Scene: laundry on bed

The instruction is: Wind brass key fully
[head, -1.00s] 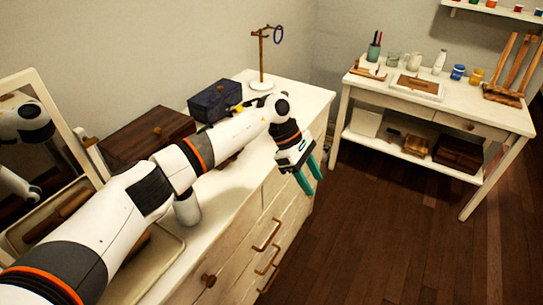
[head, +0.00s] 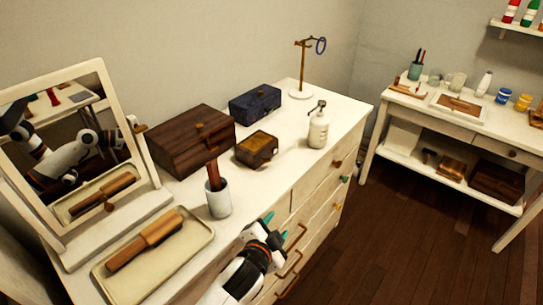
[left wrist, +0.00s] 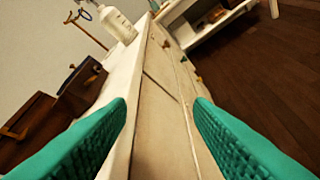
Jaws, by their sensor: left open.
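A small brown wooden box with brass-coloured trim (head: 257,148) sits on the dresser between the large dark wooden box and the white pump bottle. I cannot make out a brass key clearly on it. A brown box, likely the same one, shows at the left of the left wrist view (left wrist: 80,88). My left gripper (head: 274,229) is open and empty at the dresser's front edge, in front of and apart from the small box. Its two teal fingers are spread in the left wrist view (left wrist: 165,102). My right gripper is not in view.
On the dresser (head: 335,105) stand a large dark box (head: 190,140), a blue box (head: 255,102), a pump bottle (head: 318,130), a cup with a brown handle (head: 218,200), a brush on a tray (head: 205,240) and a mirror (head: 140,150). A ring stand (head: 302,70) is behind.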

